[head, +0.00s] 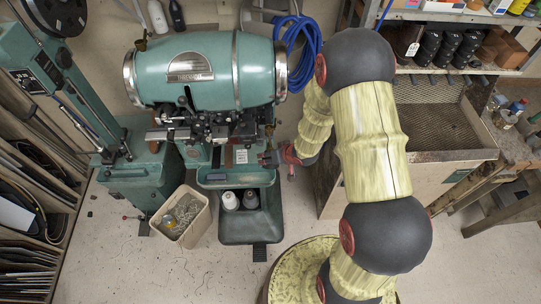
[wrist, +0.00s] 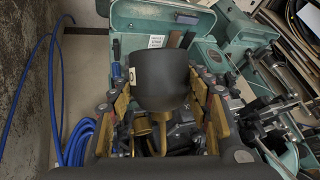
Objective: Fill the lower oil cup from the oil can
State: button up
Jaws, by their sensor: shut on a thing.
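The teal stitcher (head: 205,72) stands left of my arm in the head view. My gripper (head: 274,158) is just right of its lower front, partly hidden by my own arm. In the wrist view my gripper (wrist: 163,80) has its fingers closed on both sides of a dark grey rounded body (wrist: 160,90), which appears to be the oil can. Brass-coloured parts (wrist: 143,127) show below that body. A small brass fitting (head: 141,44) sits at the stitcher's upper left. I cannot make out the lower oil cup with certainty, nor whether the can touches the machine.
A coiled blue hose (head: 302,45) hangs behind the stitcher, and shows in the wrist view (wrist: 77,142). A mesh-topped bench (head: 440,125) is at right.

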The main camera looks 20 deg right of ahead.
jog(key=shift+w+d+r+p, duration=0.1)
jog(key=shift+w+r+p, duration=0.1)
jog(key=shift+p, duration=0.85)
jog(key=shift+w+d+g, duration=0.1)
jog(key=shift+w+g, duration=0.3)
jog(key=shift+g, duration=0.2)
jog(key=shift+f, duration=0.15)
